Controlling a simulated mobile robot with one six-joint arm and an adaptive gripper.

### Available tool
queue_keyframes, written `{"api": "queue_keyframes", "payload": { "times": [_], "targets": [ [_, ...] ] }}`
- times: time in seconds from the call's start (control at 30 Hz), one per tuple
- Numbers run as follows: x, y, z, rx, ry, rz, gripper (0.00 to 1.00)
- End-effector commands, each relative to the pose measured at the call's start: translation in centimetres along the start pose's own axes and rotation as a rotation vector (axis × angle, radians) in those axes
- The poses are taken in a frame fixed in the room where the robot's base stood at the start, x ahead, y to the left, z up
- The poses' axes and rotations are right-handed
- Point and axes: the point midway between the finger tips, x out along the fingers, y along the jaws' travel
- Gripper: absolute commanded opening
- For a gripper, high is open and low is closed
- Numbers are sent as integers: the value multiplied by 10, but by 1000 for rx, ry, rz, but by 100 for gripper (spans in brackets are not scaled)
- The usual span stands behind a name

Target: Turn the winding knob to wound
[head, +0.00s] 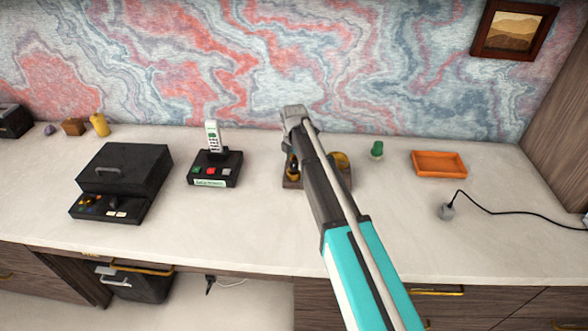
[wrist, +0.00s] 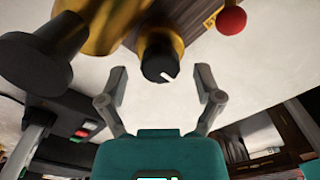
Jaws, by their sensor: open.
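The winding knob (wrist: 158,58) is black with a white pointer mark. In the wrist view it sits on a gold collar at the underside of a gold and wooden device. My gripper (wrist: 160,88) is open, one finger on each side of the knob and a little below it in the picture. I see a gap between each finger and the knob, and nothing is held. In the head view the device (head: 341,160) stands on a wooden base behind my arm, which hides much of it. The knob and my fingertips cannot be made out there.
In the wrist view, a black flared part (wrist: 35,60) and a red ball (wrist: 231,20) flank the knob.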

Motion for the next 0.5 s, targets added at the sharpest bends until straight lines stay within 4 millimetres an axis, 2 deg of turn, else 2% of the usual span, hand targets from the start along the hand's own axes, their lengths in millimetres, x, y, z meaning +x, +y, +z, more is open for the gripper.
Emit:
{"api": "queue_keyframes", "payload": {
  "times": [0.03,0.2,0.5],
  "targets": [
    [6,0,0,0,0,0,84],
    [12,0,0,0,0,0,84],
    [13,0,0,0,0,0,84]
  ]
}}
